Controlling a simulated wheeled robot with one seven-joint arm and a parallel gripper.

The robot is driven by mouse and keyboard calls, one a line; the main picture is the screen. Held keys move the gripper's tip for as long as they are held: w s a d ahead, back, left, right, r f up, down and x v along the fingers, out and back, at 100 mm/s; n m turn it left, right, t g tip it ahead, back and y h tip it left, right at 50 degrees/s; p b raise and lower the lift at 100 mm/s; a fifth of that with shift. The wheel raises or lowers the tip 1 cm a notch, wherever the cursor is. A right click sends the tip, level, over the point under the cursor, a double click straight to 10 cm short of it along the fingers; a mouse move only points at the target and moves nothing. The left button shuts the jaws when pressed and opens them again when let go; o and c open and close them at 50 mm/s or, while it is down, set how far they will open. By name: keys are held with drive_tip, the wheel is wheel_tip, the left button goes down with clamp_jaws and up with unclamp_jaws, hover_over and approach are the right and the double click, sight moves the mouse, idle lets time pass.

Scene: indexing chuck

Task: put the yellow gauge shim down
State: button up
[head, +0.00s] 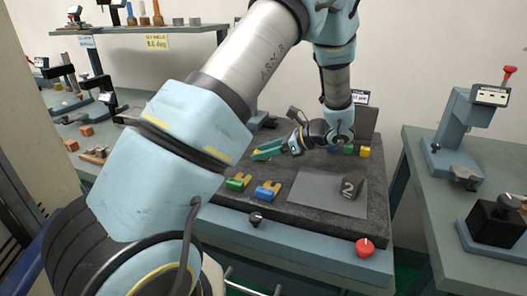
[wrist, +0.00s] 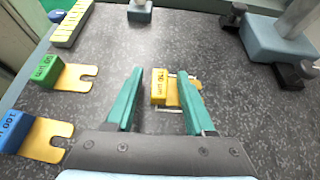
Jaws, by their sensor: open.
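The yellow gauge shim (wrist: 158,87), marked 150 µm, lies on the dark speckled top of the bench in the wrist view. Its brass forked plate points right and is partly covered by the right finger. My gripper (wrist: 160,76) is open, with one teal finger on each side of the yellow block and a visible gap to the left finger. I cannot tell whether the right finger touches the plate.
A green shim (wrist: 44,70) and a blue shim (wrist: 15,130) lie to the left. A cream labelled bar (wrist: 72,24) is beyond them. A blue-grey stand (wrist: 275,42) is at the far right. In the head view, a grey plate (head: 315,190) holds a dark block marked 2 (head: 350,187).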

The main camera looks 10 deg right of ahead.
drive_tip(key=shift+r, duration=0.2)
drive_tip(key=b+v, duration=0.2)
drive_tip(key=v, duration=1)
drive_tip(key=shift+d+f+b, duration=0.1)
drive_tip(key=shift+b, duration=0.3)
